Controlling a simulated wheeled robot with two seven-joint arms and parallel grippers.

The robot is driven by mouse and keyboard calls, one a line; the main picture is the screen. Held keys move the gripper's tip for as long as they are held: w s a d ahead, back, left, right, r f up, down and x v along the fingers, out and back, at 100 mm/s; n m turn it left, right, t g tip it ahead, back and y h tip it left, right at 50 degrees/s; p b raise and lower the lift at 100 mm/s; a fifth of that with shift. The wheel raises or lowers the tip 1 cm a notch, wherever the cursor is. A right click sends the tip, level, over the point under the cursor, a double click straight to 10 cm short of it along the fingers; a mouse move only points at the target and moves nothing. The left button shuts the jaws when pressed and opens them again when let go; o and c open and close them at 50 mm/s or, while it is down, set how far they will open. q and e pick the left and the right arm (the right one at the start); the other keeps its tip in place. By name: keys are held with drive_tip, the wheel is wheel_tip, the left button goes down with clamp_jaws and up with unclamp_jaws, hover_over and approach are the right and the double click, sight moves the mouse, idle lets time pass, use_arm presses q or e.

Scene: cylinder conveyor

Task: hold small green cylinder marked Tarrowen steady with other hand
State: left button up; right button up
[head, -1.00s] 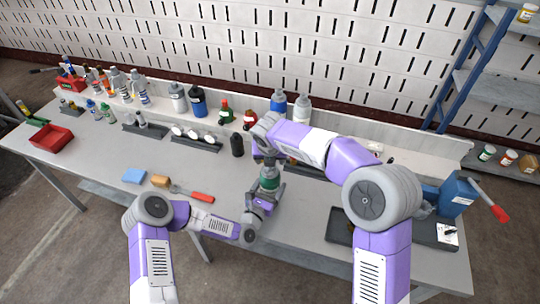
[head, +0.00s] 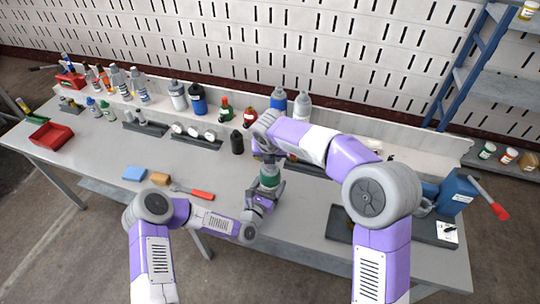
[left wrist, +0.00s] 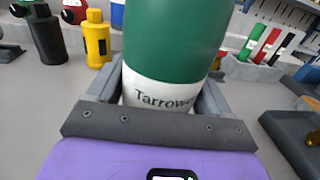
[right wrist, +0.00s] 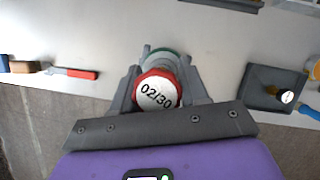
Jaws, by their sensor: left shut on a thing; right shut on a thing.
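The green cylinder marked Tarrowen (head: 269,182) is held upright above the front of the bench, between both hands. In the left wrist view its green body (left wrist: 172,45) stands above a white band with the partly hidden name. My left gripper (head: 262,197) is shut around its lower part from the front. My right gripper (head: 270,163) reaches down from above and is shut on its top. In the right wrist view a red-rimmed white cap (right wrist: 157,91) marked "02/30" sits between the right fingers, with a green edge behind it.
A blue sponge (head: 134,174), a tan block (head: 160,179) and a red-handled tool (head: 202,195) lie to the left. A black bottle (head: 237,143) stands behind. A dark tray (head: 340,225) lies to the right. Bottles line the bench's back.

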drive_tip(key=m+h, duration=0.1)
drive_tip(key=m, duration=0.3)
drive_tip(key=shift+a+h, duration=0.1)
drive_tip(key=shift+h, duration=0.3)
drive_tip(key=shift+m+g, duration=0.3)
drive_tip(key=shift+m, duration=0.8)
drive_tip(key=shift+h, duration=0.3)
drive_tip(key=shift+m+h, duration=0.4)
drive_tip(key=shift+m, duration=0.8)
drive_tip(key=m+g, duration=0.1)
drive_tip(key=m, duration=0.2)
drive_tip(key=shift+m+g+h, duration=0.3)
drive_tip(key=shift+f+m+g, duration=0.1)
drive_tip(key=shift+m+g, duration=0.3)
drive_tip(key=shift+m, duration=0.6)
drive_tip(key=m+g, duration=0.1)
drive_tip(key=m, duration=0.3)
drive_tip(key=shift+h, duration=0.3)
